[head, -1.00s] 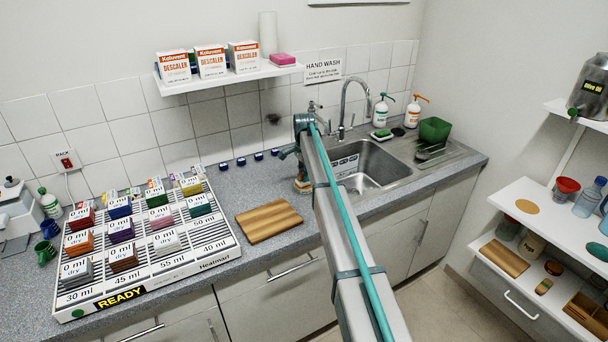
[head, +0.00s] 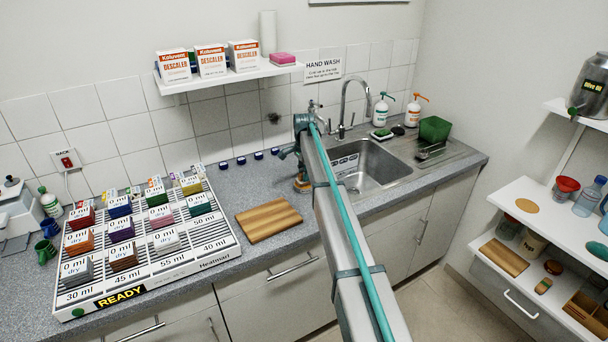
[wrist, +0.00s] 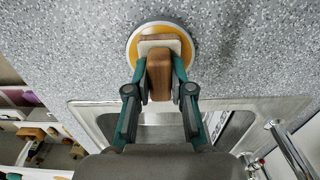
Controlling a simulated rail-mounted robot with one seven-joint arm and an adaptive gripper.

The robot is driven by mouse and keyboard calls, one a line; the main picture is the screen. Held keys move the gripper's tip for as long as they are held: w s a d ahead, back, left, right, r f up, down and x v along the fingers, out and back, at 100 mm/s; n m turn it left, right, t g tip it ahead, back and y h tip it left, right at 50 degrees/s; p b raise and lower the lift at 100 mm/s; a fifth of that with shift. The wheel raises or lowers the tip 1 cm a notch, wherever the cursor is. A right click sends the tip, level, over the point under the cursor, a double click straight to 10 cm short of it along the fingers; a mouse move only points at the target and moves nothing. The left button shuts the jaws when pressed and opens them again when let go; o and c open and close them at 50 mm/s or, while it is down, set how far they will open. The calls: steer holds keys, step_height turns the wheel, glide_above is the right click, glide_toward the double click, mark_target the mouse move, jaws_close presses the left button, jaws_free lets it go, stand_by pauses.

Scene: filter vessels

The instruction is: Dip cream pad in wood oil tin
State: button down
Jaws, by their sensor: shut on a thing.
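My gripper (wrist: 159,72) is shut on the brown wooden handle of the cream pad (wrist: 147,46) in the wrist view. The pad's pale cream edge shows past the handle, over a round tin (wrist: 136,31) with a light rim and amber-orange inside. I cannot tell how deep the pad sits in the tin. In the head view my gripper (head: 288,153) points down at the worktop left of the sink, with the orange-sided tin (head: 302,186) below it, partly hidden by my arm.
A rack (head: 150,245) of coloured pads with volume displays stands on the left. A wooden board (head: 268,220) lies in front of the tin. The sink (head: 370,165) is close on the right. Small blue-capped items (head: 241,161) line the wall. Shelves (head: 530,200) stand far right.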

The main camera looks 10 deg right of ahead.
stand_by(0.3)
steer(key=shift+r+p, duration=1.3)
steer(key=shift+r, duration=2.2)
